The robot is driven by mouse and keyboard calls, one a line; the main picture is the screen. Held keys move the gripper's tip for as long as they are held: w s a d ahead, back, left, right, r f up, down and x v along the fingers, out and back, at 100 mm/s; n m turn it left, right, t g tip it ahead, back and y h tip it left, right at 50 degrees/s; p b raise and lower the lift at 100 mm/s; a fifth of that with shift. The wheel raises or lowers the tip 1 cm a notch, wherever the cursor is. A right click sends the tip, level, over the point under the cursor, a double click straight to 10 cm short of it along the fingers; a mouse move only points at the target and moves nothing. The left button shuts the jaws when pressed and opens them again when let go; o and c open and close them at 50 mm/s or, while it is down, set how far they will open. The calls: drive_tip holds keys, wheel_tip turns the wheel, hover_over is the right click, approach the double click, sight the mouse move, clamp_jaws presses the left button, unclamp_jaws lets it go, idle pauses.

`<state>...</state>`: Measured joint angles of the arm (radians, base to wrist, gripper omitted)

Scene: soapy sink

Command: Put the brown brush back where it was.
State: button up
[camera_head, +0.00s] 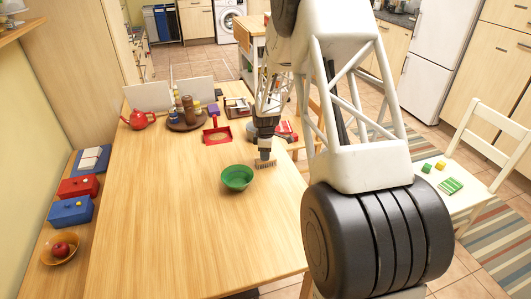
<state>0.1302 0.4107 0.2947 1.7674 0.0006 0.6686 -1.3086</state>
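My gripper (265,153) points down over the right part of the wooden table, just right of the green bowl. A small brown brush (265,164) with its bristles down is directly under the fingertips, at or just above the table top. The gripper hides the brush's upper part. The fingers are too small to tell whether they are shut on it or only close around it. My arm comes in from the upper right and covers part of the table's right side.
The green bowl (237,178) stands close left of the brush. A red stand-like object (217,136), a round tray of bottles (178,126) and a red teapot (138,120) are farther back. The wooden table's (160,220) front and left are clear. A white chair (486,150) stands right.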

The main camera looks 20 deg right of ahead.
drive_tip(key=shift+o, duration=0.3)
drive_tip(key=shift+r, duration=0.1)
wheel_tip(320, 180, up, 12)
idle(0.7)
idle(0.5)
drive_tip(key=s+a+r+m+t, duration=0.1)
drive_tip(key=s+a+r+m, duration=0.25)
drive_tip(key=s+r, duration=0.7)
drive_tip(key=s+a+r+m, duration=0.35)
drive_tip(key=s+r, duration=0.45)
drive_tip(key=s, duration=0.6)
drive_tip(key=s+a+m+t, duration=0.1)
drive_tip(key=s+a+m, duration=0.2)
drive_tip(key=s, duration=2.4)
drive_tip(key=r+m, duration=0.1)
drive_tip(key=m, duration=0.2)
drive_tip(key=shift+m+t, duration=0.3)
drive_tip(key=shift+m, duration=0.1)
